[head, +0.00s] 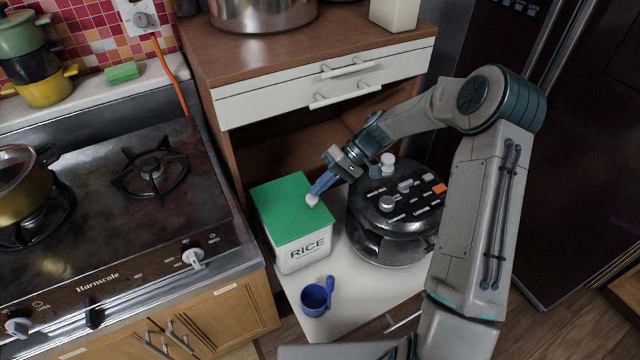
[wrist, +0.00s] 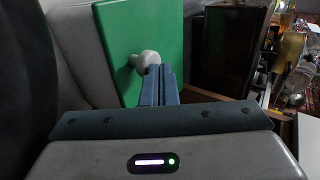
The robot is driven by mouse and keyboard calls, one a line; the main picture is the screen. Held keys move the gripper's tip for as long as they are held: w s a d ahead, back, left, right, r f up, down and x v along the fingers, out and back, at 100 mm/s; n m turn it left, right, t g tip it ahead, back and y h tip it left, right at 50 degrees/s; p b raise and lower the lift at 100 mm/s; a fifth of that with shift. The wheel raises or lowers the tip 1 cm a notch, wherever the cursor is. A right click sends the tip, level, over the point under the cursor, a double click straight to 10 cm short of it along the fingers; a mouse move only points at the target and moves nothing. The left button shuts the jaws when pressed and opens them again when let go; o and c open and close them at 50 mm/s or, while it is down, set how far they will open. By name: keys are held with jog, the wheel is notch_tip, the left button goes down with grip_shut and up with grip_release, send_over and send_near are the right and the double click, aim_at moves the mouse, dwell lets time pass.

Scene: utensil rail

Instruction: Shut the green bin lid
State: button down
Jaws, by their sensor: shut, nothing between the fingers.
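The green lid (head: 288,205) lies flat on top of the white bin marked RICE (head: 303,250), and looks level with its rim. A small pale knob (head: 312,200) stands on the lid near its right edge. My gripper (head: 318,192) is shut and empty, with its blue fingertips right at the knob. In the wrist view the green lid (wrist: 140,45) fills the upper middle, and the knob (wrist: 148,62) shows just beyond the shut fingers (wrist: 160,75). I cannot tell whether the fingertips touch the knob.
A dark round cooker (head: 395,210) stands close to the right of the bin. A blue cup (head: 316,298) sits in front on the white surface (head: 350,300). White drawers (head: 330,90) overhang behind. A stove (head: 110,230) is at the left.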

jog(key=v, duration=1.4)
jog(key=s+d+r+m+t+h+p, duration=0.1)
jog(key=s+r, duration=0.6)
jog(key=s, duration=0.7)
jog(key=s+d+r+m+t+h+p, duration=0.1)
jog(key=s+r+m+t+h+p, duration=0.3)
jog(key=s, duration=1)
notch_tip(320, 180, up, 3)
jog(key=t+h, duration=0.2)
jog(key=h, duration=0.2)
jog(key=shift+d+h, duration=0.2)
jog(key=shift+h, duration=0.1)
jog(key=shift+f, duration=0.1)
